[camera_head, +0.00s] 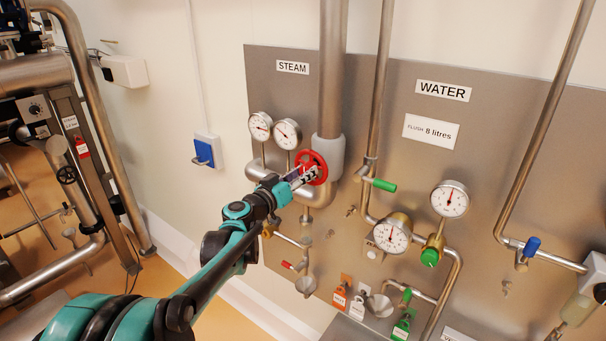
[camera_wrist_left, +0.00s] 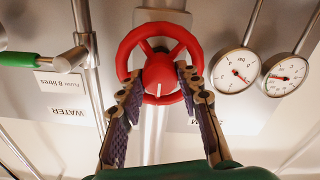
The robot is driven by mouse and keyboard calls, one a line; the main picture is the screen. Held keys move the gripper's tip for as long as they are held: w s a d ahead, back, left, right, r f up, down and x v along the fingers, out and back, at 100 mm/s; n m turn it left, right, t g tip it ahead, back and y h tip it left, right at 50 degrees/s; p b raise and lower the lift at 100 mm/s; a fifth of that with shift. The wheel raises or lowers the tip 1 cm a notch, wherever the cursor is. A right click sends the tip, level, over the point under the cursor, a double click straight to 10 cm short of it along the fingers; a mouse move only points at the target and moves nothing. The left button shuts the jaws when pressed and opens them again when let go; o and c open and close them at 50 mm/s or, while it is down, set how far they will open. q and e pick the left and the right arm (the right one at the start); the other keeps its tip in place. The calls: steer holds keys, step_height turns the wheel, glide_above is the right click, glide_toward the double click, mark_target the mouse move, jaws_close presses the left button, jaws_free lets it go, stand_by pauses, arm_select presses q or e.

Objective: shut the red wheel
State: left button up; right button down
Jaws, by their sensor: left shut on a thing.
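The red wheel (camera_head: 320,159) is a hand wheel on the steam pipework, under the STEAM label on the steel panel. My left gripper (camera_head: 311,174) reaches it from the lower left and covers part of its rim. In the left wrist view the wheel (camera_wrist_left: 160,73) shows its spokes and a round hub with a white mark. There, the fingers of my left gripper (camera_wrist_left: 159,80) stand on both sides of the hub, between the spokes, closed on the wheel. My right gripper is in neither view.
Two steam gauges (camera_head: 287,133) sit left of the wheel. A thick vertical pipe (camera_head: 332,70) rises behind it. Right of it are a green-handled valve (camera_head: 384,185) and water gauges (camera_head: 450,199).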

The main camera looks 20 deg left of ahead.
arm_select(q)
steer(key=shift+f, duration=0.1)
stand_by(0.3)
steer(key=o, duration=1.2)
steer(key=shift+c, duration=0.2)
steer(key=v, duration=1.2)
